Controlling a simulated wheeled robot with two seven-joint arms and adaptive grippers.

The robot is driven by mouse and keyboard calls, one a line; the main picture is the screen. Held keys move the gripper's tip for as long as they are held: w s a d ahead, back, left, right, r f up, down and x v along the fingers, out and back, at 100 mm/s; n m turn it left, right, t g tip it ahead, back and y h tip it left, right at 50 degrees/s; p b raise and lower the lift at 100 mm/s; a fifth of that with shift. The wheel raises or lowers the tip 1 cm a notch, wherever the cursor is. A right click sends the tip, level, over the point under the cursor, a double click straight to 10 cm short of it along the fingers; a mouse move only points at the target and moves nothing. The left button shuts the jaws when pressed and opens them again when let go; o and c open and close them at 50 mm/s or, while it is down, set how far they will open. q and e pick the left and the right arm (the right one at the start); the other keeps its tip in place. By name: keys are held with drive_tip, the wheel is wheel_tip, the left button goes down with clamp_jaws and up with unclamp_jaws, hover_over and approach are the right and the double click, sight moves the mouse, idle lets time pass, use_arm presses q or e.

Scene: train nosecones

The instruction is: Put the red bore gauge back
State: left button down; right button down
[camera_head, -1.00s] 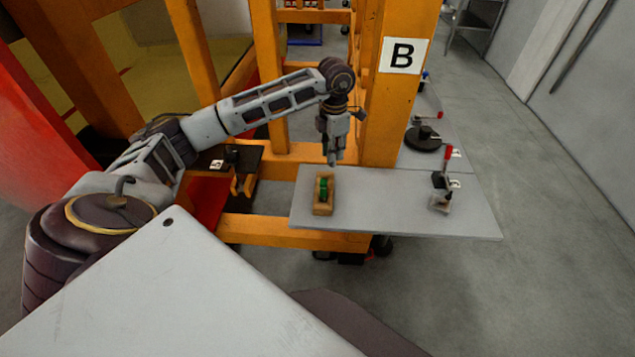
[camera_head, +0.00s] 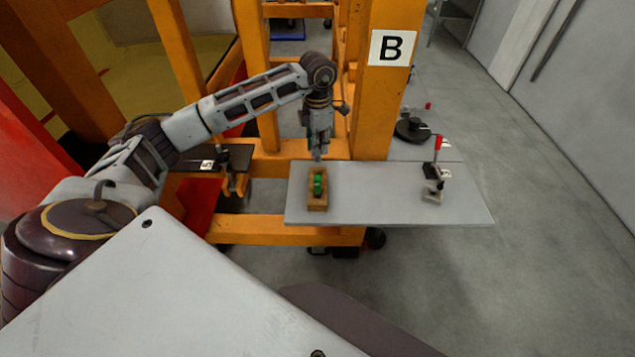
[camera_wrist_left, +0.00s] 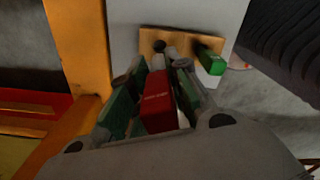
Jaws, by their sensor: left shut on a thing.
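My left gripper (camera_head: 318,154) points down above the far end of a small wooden block (camera_head: 317,207) on the grey shelf. In the left wrist view, it is shut on the red bore gauge (camera_wrist_left: 158,108), a red body with a pale lower part, held between the fingers. The gauge's far end points at the wooden block (camera_wrist_left: 182,36), near a dark hole in it. I cannot tell whether it touches. A green gauge (camera_wrist_left: 210,60) stands in the block's other end; it also shows in the head view (camera_head: 317,183). My right gripper is out of view.
The grey shelf (camera_head: 385,205) has clear room right of the block. A small black stand with a red top (camera_head: 437,160) is at its right end. A round black base (camera_head: 412,130) lies behind.

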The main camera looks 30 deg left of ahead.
sight(318, 161)
use_arm(q)
wheel_tip(318, 161, down, 5)
drive_tip(key=shift+r+p, duration=0.1)
drive_tip(key=shift+p, duration=0.5)
drive_tip(key=shift+f, duration=0.75)
drive_tip(key=shift+f, duration=0.1)
drive_tip(key=shift+f+p, duration=0.5)
drive_tip(key=shift+f, duration=1.25)
drive_tip(key=shift+f, duration=0.15)
drive_tip(key=c, duration=1.3)
unclamp_jaws()
drive_tip(key=shift+c, duration=0.2)
